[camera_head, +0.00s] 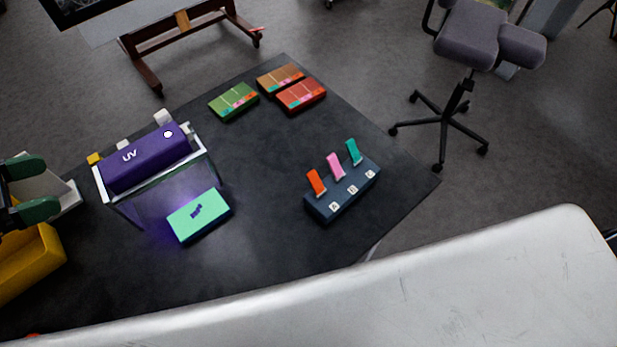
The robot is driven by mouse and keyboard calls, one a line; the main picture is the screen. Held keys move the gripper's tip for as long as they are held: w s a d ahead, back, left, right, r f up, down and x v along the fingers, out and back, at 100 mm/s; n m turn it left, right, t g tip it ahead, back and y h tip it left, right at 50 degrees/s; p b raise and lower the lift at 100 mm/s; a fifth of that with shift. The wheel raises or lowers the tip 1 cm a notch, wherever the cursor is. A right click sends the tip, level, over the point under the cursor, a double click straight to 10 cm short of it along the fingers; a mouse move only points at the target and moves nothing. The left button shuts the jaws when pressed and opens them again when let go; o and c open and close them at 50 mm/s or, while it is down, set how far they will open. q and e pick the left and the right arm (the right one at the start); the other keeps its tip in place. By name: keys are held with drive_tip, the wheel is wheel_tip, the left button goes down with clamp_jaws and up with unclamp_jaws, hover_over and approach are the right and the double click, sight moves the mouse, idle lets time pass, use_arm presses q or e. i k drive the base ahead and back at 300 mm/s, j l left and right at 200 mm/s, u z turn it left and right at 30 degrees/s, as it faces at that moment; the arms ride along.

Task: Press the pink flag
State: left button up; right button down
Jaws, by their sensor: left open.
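The pink flag (336,166) stands up from a dark blue block (322,208) on the right part of the black table. It is the middle one of three, between an orange flag (316,183) and a teal flag (353,151). White lettered squares lie on the block in front of the flags. My left gripper (31,188) is at the far left edge, with dark green fingers apart. It is far from the pink flag, beyond the purple UV device, and touches no flag. My right gripper is not in view.
A purple UV device (146,160) on a clear frame stands left of centre, with a mint-green box (199,215) beside it. Three flat coloured boxes (301,96) lie at the back. A yellow bin (30,262) is at left. The table (262,170) between device and flags is clear.

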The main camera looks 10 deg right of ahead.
sight(333, 160)
drive_tip(key=k, duration=2)
